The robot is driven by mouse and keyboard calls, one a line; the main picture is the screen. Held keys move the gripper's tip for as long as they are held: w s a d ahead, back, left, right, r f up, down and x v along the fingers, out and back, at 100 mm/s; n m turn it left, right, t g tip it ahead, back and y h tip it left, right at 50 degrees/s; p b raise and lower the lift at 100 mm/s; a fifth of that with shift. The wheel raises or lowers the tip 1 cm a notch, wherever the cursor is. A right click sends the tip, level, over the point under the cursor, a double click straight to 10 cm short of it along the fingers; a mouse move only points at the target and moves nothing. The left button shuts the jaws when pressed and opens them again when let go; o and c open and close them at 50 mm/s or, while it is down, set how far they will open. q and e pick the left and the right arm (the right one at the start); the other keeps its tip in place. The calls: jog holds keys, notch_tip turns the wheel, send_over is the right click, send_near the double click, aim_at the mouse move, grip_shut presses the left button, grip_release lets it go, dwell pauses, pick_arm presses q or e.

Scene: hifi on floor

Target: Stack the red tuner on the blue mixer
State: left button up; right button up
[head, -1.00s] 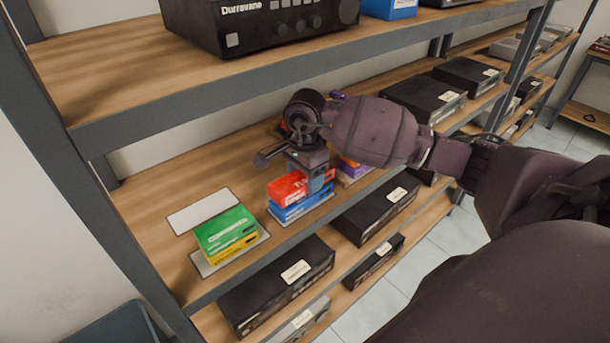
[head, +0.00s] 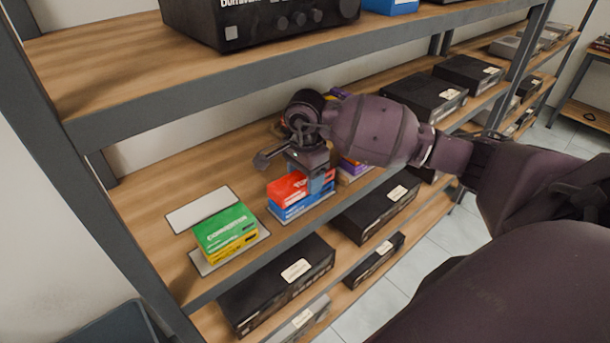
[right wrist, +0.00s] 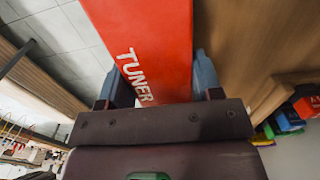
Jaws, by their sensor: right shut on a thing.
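The red tuner (head: 287,187) is a small red box on the middle shelf in the head view, directly on top of the blue mixer (head: 304,206) as far as I can see. My right gripper (head: 318,180) is shut on the red tuner from above. In the right wrist view the red tuner (right wrist: 145,45) shows its TUNER lettering between the two blue-grey fingers (right wrist: 160,80). The blue mixer lies on a pale mat and is partly covered by the tuner. My left gripper is not in view.
A green box (head: 226,228) sits on a yellow box (head: 236,252) to the left on the same shelf, beside an empty pale mat (head: 200,209). Purple and orange boxes (head: 352,171) stand close on the right. The upper shelf (head: 200,88) overhangs the back.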

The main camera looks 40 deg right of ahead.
jog(key=shift+f, duration=0.1)
dwell(0.3)
jog(key=o, duration=1.2)
jog(key=shift+c, duration=0.2)
jog(key=shift+r, duration=3.75)
jog(key=shift+s, duration=0.1)
